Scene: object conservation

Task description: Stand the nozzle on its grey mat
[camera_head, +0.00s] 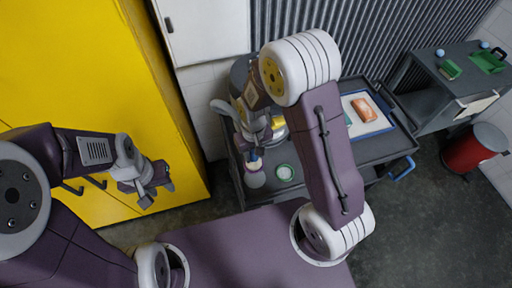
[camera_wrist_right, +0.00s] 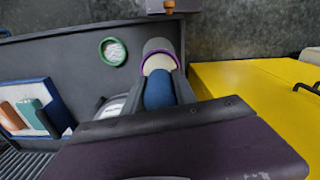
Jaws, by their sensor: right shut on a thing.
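The nozzle, with a blue body (camera_wrist_right: 160,90), a cream part and a purple edge, is held in my right gripper (camera_wrist_right: 158,98). In the head view my right gripper (camera_head: 252,152) is over the dark cart, and the nozzle (camera_head: 254,164) shows small below it. The round grey mat (camera_head: 256,181) lies just past the nozzle's purple end; it also shows in the wrist view (camera_wrist_right: 158,44). The nozzle covers part of the mat; I cannot tell whether they touch. My left gripper (camera_head: 154,190) is open and empty in front of the yellow cabinet.
A blue-edged board (camera_head: 372,128) holds an orange item (camera_head: 366,108) farther right. A yellow cabinet (camera_head: 85,60) stands left. A red bin (camera_head: 468,152) and a second cart (camera_head: 432,112) stand right.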

